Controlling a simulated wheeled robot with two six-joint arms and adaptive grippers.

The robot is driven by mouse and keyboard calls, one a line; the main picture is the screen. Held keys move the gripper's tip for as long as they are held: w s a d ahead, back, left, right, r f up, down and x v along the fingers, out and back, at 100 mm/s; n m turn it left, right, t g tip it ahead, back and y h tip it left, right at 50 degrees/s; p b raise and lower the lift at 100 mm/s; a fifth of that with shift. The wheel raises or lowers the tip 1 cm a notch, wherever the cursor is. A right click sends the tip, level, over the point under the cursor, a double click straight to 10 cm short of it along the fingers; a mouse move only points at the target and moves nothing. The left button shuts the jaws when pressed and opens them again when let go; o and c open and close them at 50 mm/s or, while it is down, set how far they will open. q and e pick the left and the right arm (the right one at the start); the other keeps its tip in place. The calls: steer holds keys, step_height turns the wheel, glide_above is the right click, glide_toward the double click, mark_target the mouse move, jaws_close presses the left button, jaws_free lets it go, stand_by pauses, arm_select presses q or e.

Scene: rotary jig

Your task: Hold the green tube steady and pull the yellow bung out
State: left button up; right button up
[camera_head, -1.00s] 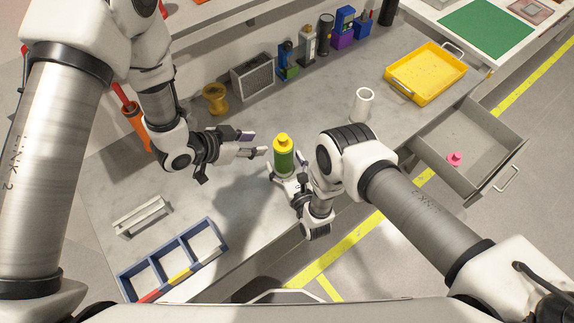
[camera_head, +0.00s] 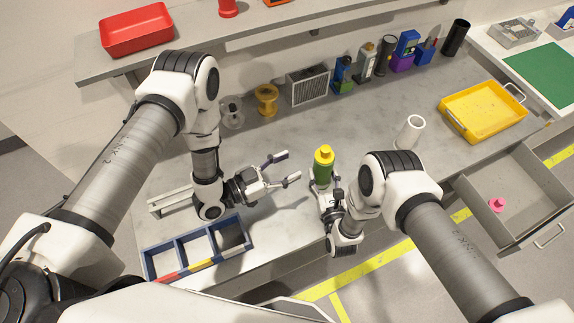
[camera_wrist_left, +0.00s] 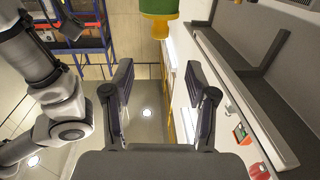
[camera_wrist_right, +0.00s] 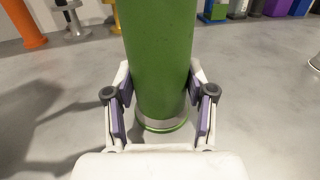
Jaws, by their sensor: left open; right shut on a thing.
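The green tube (camera_head: 320,174) stands roughly upright above the grey worktop, with the yellow bung (camera_head: 324,153) in its top. My right gripper (camera_wrist_right: 160,95) is shut around the tube's lower part, just above a pale ring at its base. The right wrist view shows the tube (camera_wrist_right: 158,50) between both fingers; the bung is out of that view. My left gripper (camera_head: 288,167) is open and empty, left of the tube with a gap between. In the left wrist view the bung (camera_wrist_left: 157,24) and part of the tube (camera_wrist_left: 158,6) appear inverted at the top, beyond the open fingers (camera_wrist_left: 158,75).
A blue divided tray (camera_head: 195,248) lies at the front left edge. A white cylinder (camera_head: 409,133) and a yellow tray (camera_head: 483,110) are to the right. An open drawer (camera_head: 522,190) holds a pink object (camera_head: 497,205). A yellow spool (camera_head: 266,100) stands behind.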

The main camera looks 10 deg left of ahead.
mark_target(322, 151)
arm_select(q)
steer(key=x, duration=1.2)
steer(key=shift+s, duration=0.1)
arm_select(e)
steer(key=shift+d, duration=0.1)
arm_select(q)
jaws_close()
steer(key=shift+r, duration=0.1)
steer(key=shift+r, duration=3.75)
arm_select(e)
steer(key=o, duration=1.4)
